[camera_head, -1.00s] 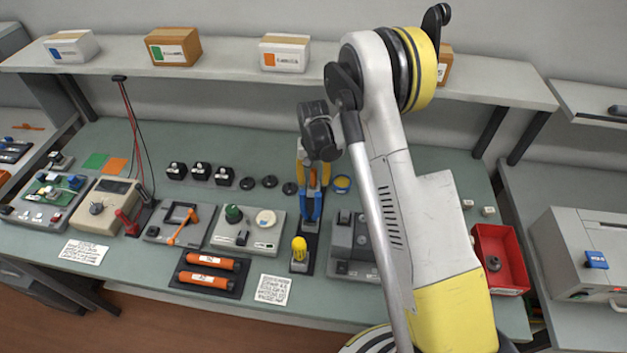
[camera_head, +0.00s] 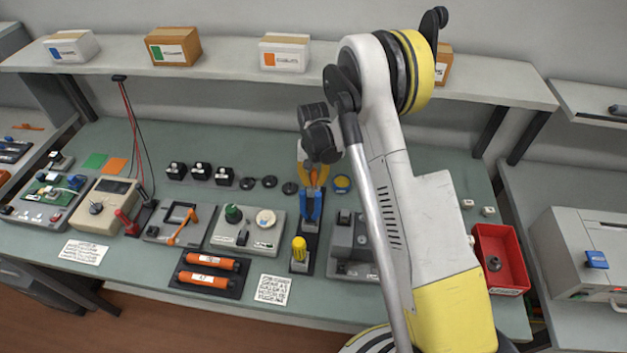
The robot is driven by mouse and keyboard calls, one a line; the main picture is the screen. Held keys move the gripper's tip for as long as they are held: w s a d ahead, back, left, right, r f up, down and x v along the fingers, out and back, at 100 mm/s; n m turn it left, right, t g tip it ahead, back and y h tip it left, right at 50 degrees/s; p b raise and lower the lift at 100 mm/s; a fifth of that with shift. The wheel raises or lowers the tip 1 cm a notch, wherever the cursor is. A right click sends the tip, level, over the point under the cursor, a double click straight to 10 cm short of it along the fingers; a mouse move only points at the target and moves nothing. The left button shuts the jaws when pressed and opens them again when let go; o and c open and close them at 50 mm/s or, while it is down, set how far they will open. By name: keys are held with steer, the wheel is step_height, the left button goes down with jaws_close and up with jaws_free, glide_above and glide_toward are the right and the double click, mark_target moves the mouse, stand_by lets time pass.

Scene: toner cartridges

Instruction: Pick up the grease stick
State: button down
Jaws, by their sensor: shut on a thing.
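My dark gripper (camera_head: 320,142) hangs over the back end of a dark tool rack (camera_head: 306,252), at the centre of the bench. Its fingertips are mostly hidden by its own body and wrist. A small orange stick (camera_head: 313,178), which looks like the grease stick, shows just below the gripper between yellow handle-like parts (camera_head: 323,174). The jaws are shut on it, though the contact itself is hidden. Blue handles (camera_head: 311,206) stand right in front of it, and a yellow-handled tool (camera_head: 299,249) stands at the rack's front end.
A grey device with a green knob (camera_head: 233,214) stands left of the rack. A dark grey block device (camera_head: 350,240) stands close on its right, partly behind my arm. A black tray (camera_head: 242,284) holds orange cylinders. A red bin (camera_head: 508,240) is at right. A shelf (camera_head: 220,72) runs above.

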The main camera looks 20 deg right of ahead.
mark_target(314, 169)
steer(key=shift+r, duration=0.45)
step_height(314, 169, up, 3)
steer(key=shift+f+p, duration=0.1)
steer(key=shift+p, duration=0.2)
steer(key=s+d+r+p, duration=0.1)
steer(key=s+d+r, duration=0.5)
steer(key=d, duration=0.4)
steer(key=shift+r, duration=0.5)
steer(key=shift+f, duration=0.1)
